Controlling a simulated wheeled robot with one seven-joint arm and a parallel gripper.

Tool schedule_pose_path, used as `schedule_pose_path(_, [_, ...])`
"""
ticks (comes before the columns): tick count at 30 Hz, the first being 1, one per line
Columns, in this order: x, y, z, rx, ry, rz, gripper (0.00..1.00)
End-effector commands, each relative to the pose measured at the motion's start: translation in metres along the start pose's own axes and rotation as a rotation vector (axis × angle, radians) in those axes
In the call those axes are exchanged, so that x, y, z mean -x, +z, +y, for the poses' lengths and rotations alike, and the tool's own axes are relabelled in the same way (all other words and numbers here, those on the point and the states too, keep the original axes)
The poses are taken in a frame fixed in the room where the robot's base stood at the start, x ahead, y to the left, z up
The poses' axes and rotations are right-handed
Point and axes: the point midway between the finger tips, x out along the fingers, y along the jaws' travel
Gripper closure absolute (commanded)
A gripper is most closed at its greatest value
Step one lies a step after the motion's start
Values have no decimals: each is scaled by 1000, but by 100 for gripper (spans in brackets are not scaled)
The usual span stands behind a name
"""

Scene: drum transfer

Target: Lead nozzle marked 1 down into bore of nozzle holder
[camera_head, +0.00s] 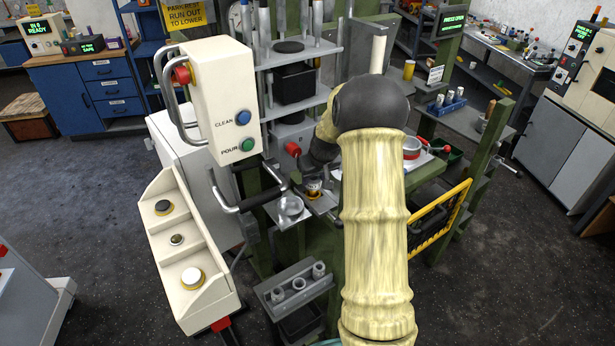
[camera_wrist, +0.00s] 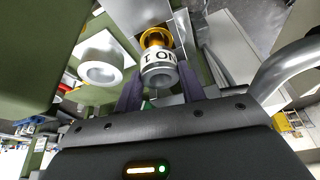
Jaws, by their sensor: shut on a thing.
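The nozzle (camera_wrist: 158,62) is between my gripper's fingers (camera_wrist: 160,92) in the wrist view. It has a grey open end and a white band with dark lettering, only partly readable. A brass-coloured ring (camera_wrist: 155,38) sits at its far end; I cannot tell whether it belongs to the nozzle. My gripper is shut on the nozzle. In the head view the nozzle shows small (camera_head: 314,186) below my dark wrist, over a grey metal plate. The holder's bore is not clearly seen, so I cannot tell whether the nozzle is over it or in it.
A round grey cup (camera_head: 290,206) stands close left of the nozzle; it also shows in the wrist view (camera_wrist: 100,68). A cream control box (camera_head: 215,100) hangs at left. A rack (camera_head: 295,293) with several short tubes is below. A yellow rail (camera_head: 445,220) is at right.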

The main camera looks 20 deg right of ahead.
Motion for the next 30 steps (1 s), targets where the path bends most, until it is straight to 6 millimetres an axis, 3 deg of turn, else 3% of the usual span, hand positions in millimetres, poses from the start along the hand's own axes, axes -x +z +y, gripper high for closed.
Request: schedule_pose_path(30, [-10,5,2,-3,1,0,89])
